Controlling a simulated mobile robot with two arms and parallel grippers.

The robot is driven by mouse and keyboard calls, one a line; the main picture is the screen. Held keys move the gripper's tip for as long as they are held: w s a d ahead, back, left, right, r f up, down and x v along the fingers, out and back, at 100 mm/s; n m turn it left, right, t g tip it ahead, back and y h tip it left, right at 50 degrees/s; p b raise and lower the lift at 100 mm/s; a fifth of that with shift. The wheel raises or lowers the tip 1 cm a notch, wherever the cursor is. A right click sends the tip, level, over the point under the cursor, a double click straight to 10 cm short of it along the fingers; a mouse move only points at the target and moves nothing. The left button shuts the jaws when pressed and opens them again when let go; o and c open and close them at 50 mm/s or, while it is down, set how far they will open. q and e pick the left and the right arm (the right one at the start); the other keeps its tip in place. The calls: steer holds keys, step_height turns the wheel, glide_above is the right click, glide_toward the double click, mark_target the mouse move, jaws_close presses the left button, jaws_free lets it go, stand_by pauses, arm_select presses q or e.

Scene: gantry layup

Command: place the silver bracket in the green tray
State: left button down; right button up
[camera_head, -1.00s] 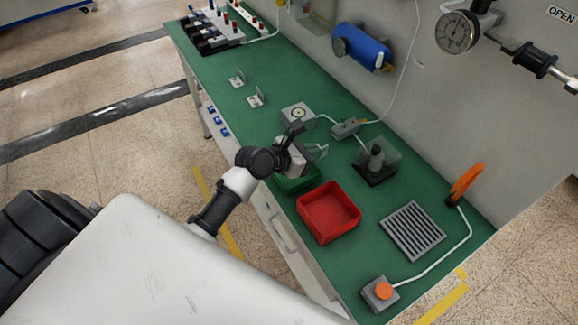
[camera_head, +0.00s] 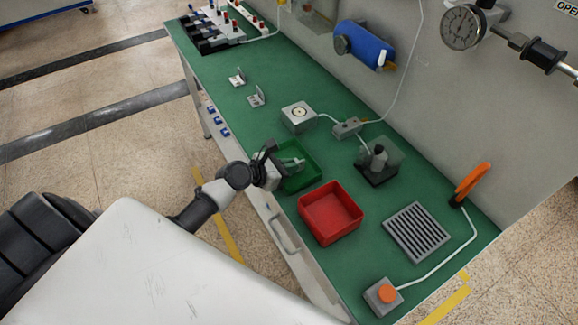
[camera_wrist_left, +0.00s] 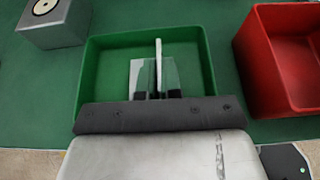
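The green tray (camera_head: 307,158) is on the bench beside the red tray. My left gripper (camera_head: 290,164) is over it, pointing into it. In the left wrist view the green tray (camera_wrist_left: 100,50) surrounds the fingers. A silver bracket (camera_wrist_left: 158,52) is there, its thin upright plate between the two fingers (camera_wrist_left: 159,80) and its flat plate showing to the left. The fingers appear shut on the upright plate. I cannot tell whether the bracket touches the tray floor. My right gripper is not in view.
The red tray (camera_head: 318,193) stands close to the right. A grey box (camera_head: 298,115) with a round top is behind. Two other brackets (camera_head: 237,77) (camera_head: 257,97) stand farther along the bench. A grey slotted plate (camera_head: 417,232) and an orange button (camera_head: 386,294) are at right.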

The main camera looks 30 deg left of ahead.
arm_select(q)
steer(key=shift+f, duration=0.15)
steer(key=c, duration=1.3)
jaws_free()
steer(key=shift+r, duration=0.25)
steer(key=shift+s+a, duration=0.2)
steer(key=shift+s, duration=0.1)
steer(key=v, duration=1.1)
steer(key=shift+s+r+b, duration=0.1)
steer(key=shift+r+b, duration=0.1)
steer(key=shift+b, duration=0.1)
steer(key=shift+a, duration=0.1)
